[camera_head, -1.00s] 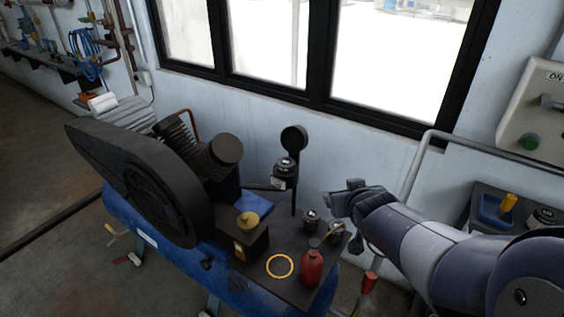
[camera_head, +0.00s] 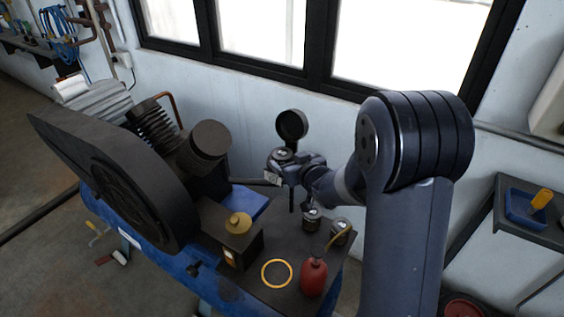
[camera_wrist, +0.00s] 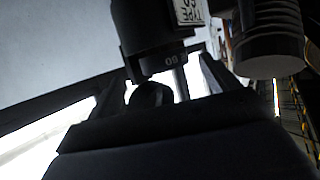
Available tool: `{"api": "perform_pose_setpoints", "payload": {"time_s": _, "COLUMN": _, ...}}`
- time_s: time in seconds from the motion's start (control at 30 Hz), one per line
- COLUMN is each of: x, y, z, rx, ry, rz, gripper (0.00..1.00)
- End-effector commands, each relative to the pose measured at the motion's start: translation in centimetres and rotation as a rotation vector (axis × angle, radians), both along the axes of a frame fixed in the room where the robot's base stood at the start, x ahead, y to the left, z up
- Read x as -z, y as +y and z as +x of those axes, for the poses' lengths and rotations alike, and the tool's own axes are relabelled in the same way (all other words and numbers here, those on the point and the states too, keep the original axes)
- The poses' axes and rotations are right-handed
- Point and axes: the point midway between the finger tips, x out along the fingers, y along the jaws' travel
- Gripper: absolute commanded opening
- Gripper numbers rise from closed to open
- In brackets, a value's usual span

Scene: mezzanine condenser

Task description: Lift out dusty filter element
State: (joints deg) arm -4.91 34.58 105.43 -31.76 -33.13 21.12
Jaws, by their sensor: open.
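The dark filter housing (camera_head: 280,158), a short cylinder with a pale label, stands on a pipe beside the compressor in the head view. Its dark body with an upside-down "TYPE" label also fills the top middle of the wrist view (camera_wrist: 150,25). A round dark cap or cover (camera_head: 291,125) stands raised just behind it. My gripper (camera_head: 286,167) is open at the housing. In the wrist view its fingers (camera_wrist: 168,68) lie either side of the housing's numbered lower end; contact cannot be told. I cannot make out the dusty element separately.
The black plate (camera_head: 258,287) carries two small jars (camera_head: 311,219) (camera_head: 340,232), a red oil can (camera_head: 314,277) and a yellow ring (camera_head: 277,273). The compressor's big guard (camera_head: 110,170) stands left. The window wall (camera_head: 235,120) is close behind. A blue tray (camera_head: 525,208) sits right.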

Motion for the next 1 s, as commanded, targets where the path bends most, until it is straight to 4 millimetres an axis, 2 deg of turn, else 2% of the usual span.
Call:
{"api": "perform_pose_setpoints", "payload": {"time_s": 0.17, "x": 0.3, "y": 0.7, "z": 1.1, "rx": -0.002, "ry": 0.001, "rz": 0.000, "gripper": 0.83}}
{"api": "perform_pose_setpoints", "payload": {"time_s": 0.43, "x": 1.3, "y": 2.3, "z": 4.0, "rx": 0.000, "ry": 0.001, "rz": 0.000, "gripper": 0.83}}
{"api": "perform_pose_setpoints", "payload": {"time_s": 0.77, "x": 1.6, "y": 2.5, "z": 4.6, "rx": 0.001, "ry": 0.000, "rz": 0.000, "gripper": 0.83}}
{"api": "perform_pose_setpoints", "payload": {"time_s": 1.0, "x": 1.6, "y": 2.5, "z": 4.6, "rx": 0.001, "ry": 0.000, "rz": 0.000, "gripper": 0.65}}
